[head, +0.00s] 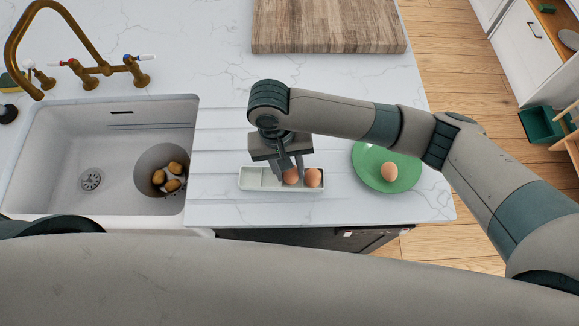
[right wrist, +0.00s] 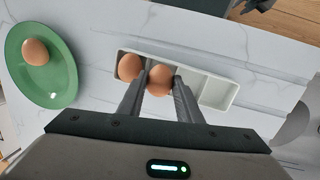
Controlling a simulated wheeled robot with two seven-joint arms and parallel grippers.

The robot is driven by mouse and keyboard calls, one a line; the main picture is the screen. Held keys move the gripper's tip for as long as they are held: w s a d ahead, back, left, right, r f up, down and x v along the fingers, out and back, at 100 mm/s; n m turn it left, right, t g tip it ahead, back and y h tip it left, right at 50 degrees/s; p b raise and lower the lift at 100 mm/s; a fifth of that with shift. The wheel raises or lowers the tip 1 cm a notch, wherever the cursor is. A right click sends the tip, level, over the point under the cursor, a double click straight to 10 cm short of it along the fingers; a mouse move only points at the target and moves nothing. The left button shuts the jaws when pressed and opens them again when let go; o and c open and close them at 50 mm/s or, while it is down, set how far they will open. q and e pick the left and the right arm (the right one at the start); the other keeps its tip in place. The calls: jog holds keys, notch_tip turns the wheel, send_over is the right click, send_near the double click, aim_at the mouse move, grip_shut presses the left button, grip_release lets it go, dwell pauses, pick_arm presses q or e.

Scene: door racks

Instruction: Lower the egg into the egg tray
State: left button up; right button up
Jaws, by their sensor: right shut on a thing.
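The white egg tray (head: 259,181) lies on the marble counter, and it also shows in the right wrist view (right wrist: 217,93). My right gripper (head: 288,174) is over the tray, shut on a brown egg (head: 291,177). That egg shows between the fingertips in the right wrist view (right wrist: 159,80). It is at or just over a compartment beside another egg (head: 313,178), which sits in the tray's right end; I cannot tell whether the held egg touches the bottom. The tray's left compartments are empty. A third egg (head: 389,171) rests on a green plate (head: 367,158). My left gripper is not in view.
A sink (head: 60,150) at the left holds a round bowl (head: 150,157) with several brown items. A brass faucet (head: 100,70) stands behind it. A wooden board (head: 330,27) lies at the back of the counter. The counter's front edge is just before the tray.

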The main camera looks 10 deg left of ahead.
jog(key=o, duration=0.8)
jog(key=shift+c, duration=0.2)
jog(key=shift+r, duration=0.15)
jog(key=shift+a+r+b, duration=0.15)
jog(key=shift+r+b, duration=0.15)
jog(key=shift+r, duration=0.25)
notch_tip(320, 180, up, 16)
jog(key=w+a+b, duration=0.1)
jog(key=a+b, duration=0.1)
jog(key=shift+a+b, duration=0.2)
jog(key=shift+b, duration=0.2)
jog(key=shift+f, duration=0.1)
